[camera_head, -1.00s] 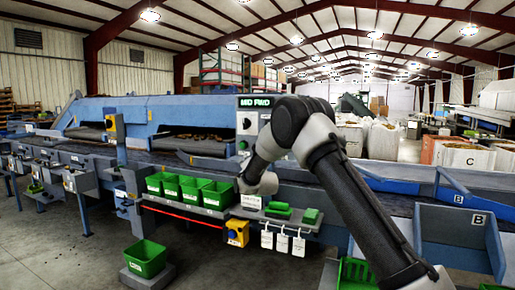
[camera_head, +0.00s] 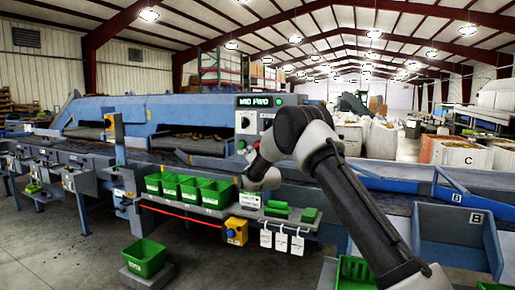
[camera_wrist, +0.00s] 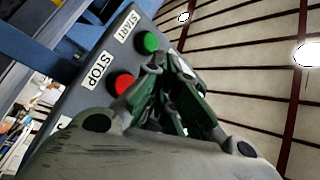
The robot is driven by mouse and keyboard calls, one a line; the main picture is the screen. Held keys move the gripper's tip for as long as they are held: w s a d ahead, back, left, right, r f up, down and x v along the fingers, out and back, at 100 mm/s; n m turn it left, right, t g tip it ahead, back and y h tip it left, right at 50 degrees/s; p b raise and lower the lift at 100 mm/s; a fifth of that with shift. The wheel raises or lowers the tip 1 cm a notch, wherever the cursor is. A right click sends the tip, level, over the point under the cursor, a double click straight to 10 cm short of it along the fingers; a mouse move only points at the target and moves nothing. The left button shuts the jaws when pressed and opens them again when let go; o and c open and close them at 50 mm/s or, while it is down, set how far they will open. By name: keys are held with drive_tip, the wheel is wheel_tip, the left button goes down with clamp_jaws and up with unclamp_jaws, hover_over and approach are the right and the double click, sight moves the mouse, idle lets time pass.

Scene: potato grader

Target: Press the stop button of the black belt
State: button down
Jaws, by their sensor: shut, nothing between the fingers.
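A dark control panel (camera_wrist: 88,100) fills the left of the wrist view. It bears a red button (camera_wrist: 122,84) beside a STOP label (camera_wrist: 97,70) and a green button (camera_wrist: 149,43) beside a START label (camera_wrist: 126,25). My gripper (camera_wrist: 158,64) is shut and empty. Its fingertips appear close to the panel, right of the red button and below the green one; whether they touch it I cannot tell. In the head view a grey control box (camera_head: 246,123) stands under a MID FWD sign (camera_head: 259,101). My wrist hides the fingers there.
Green bins (camera_head: 215,194) stand on a shelf before the conveyor, right beside my wrist. A yellow switch box (camera_head: 236,231) and white tags (camera_head: 281,240) hang below the shelf. A blue frame (camera_wrist: 50,45) lies behind the panel.

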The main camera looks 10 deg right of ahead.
drive_tip(key=shift+w+d, duration=0.7)
drive_tip(key=shift+w, duration=0.2)
drive_tip(key=shift+w+d, duration=0.65)
drive_tip(key=shift+w, duration=0.25)
drive_tip(key=shift+w+d, duration=0.25)
drive_tip(key=shift+w, duration=0.05)
drive_tip(key=shift+w+d, duration=0.3)
drive_tip(key=shift+w, duration=0.1)
idle(0.9)
drive_tip(key=shift+a, duration=0.1)
drive_tip(key=shift+s+a, duration=0.45)
drive_tip(key=shift+s, duration=0.3)
drive_tip(key=s+a, duration=0.1)
drive_tip(key=s, duration=0.1)
drive_tip(key=s+a, duration=0.2)
idle(0.5)
